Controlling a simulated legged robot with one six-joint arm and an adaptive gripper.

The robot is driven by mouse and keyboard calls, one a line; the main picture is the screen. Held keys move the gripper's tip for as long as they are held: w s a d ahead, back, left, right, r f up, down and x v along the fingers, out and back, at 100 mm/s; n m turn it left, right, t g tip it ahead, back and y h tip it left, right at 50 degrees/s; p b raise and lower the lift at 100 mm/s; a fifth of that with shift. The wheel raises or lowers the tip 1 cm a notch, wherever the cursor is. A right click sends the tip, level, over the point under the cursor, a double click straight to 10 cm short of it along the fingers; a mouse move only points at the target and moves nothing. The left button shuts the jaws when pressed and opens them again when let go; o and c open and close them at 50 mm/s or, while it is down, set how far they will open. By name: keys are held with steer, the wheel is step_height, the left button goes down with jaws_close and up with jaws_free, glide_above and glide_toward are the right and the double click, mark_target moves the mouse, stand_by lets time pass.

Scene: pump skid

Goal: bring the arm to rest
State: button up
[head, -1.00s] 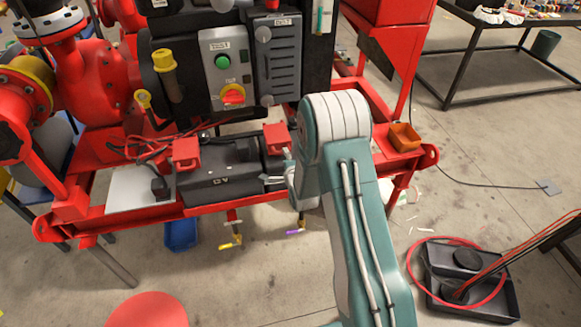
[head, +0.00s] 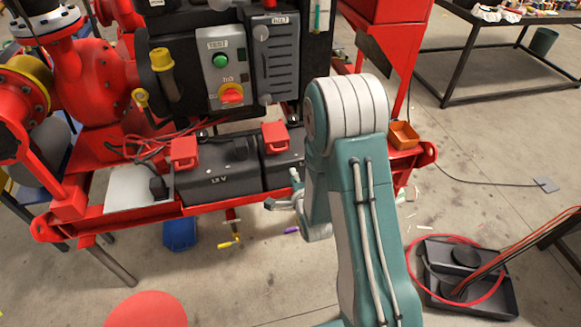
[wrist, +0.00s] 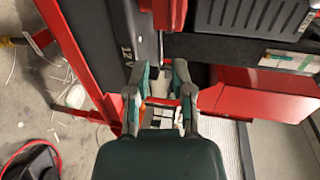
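My arm rises from the bottom right of the head view, teal and grey, with its bent elbow in front of the red pump skid. My gripper (head: 272,203) shows small in the head view, left of the forearm and in front of the skid's front edge, partly hidden by the arm. In the wrist view my gripper (wrist: 161,92) has its two fingers apart, with nothing held between them. Red frame parts and pale bits show beyond the fingertips.
Two dark batteries with red caps, left (head: 218,178) and right (head: 284,150), stand on the red skid (head: 120,222). A control box (head: 224,68) is above. An orange bin (head: 403,135) sits right of my arm. A black tray (head: 468,275) lies on the floor.

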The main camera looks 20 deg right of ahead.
steer(key=s+r+n+g, duration=0.25)
steer(key=r+n, duration=0.25)
steer(key=r, duration=0.3)
steer(key=s+r+n+g, duration=0.2)
steer(key=s+r+n, duration=0.2)
steer(key=r, duration=0.4)
steer(key=s+r+n+g, duration=0.2)
steer(key=s+r+n, duration=0.2)
steer(key=s, duration=0.6)
steer(key=s+a+r+n+g, duration=0.1)
steer(key=s+r+n+g, duration=0.2)
steer(key=s, duration=0.8)
steer(key=shift+r+n, duration=0.8)
steer(key=shift+r, duration=0.15)
steer(key=shift+s, duration=0.1)
